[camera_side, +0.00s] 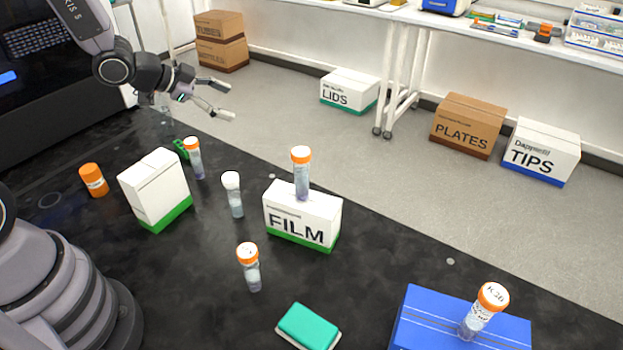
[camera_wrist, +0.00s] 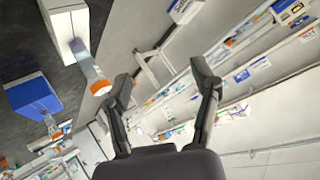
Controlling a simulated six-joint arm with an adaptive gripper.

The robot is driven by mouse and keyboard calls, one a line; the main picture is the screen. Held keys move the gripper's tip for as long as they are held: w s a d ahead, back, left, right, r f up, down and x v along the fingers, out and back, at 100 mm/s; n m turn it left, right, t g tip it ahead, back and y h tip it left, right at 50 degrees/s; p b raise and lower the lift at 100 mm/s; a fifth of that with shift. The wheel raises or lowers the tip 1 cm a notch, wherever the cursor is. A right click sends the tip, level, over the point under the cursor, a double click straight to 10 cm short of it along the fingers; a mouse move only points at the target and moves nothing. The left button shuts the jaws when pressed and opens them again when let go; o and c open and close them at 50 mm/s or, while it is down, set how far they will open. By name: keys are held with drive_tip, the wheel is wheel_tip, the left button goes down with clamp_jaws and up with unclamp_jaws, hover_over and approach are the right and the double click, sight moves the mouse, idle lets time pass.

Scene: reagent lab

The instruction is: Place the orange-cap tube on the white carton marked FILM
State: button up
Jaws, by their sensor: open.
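The white carton marked FILM (camera_side: 283,219) has a green base and stands on the dark bench. An orange-cap tube (camera_side: 302,183) stands upright on its top. In the wrist view a tube with an orange cap (camera_wrist: 89,66) stands on a white box, seemingly the same pair. Other orange-cap tubes stand on the bench: one at the front (camera_side: 252,272) and one at the back left (camera_side: 196,164). Another (camera_side: 478,315) is on the blue box. My gripper (camera_side: 229,101) is open and empty, up behind the bench's back left, apart from the carton; it also shows in the wrist view (camera_wrist: 163,80).
A white-cap tube (camera_side: 235,198) stands left of the FILM carton. A blank white carton (camera_side: 156,190) and an orange jar (camera_side: 94,181) are farther left. A teal-topped block (camera_side: 308,327) lies at the front, with the blue box (camera_side: 415,320) right of it. Bare bench lies right of FILM.

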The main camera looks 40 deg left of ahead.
drive_tip(key=s+a+r+n+y, duration=0.3)
drive_tip(key=s+a+r+y, duration=0.1)
drive_tip(key=r, duration=0.4)
drive_tip(key=s+d+r+n+g, duration=0.1)
drive_tip(key=s+r+n+g, duration=0.1)
drive_tip(key=s, duration=0.8)
drive_tip(key=s+d+r+n+g, duration=0.2)
drive_tip(key=s+r+n, duration=0.2)
drive_tip(key=s, duration=0.7)
drive_tip(key=shift+s+r+n, duration=0.2)
drive_tip(key=shift+r+n, duration=0.15)
drive_tip(key=shift+n, duration=0.25)
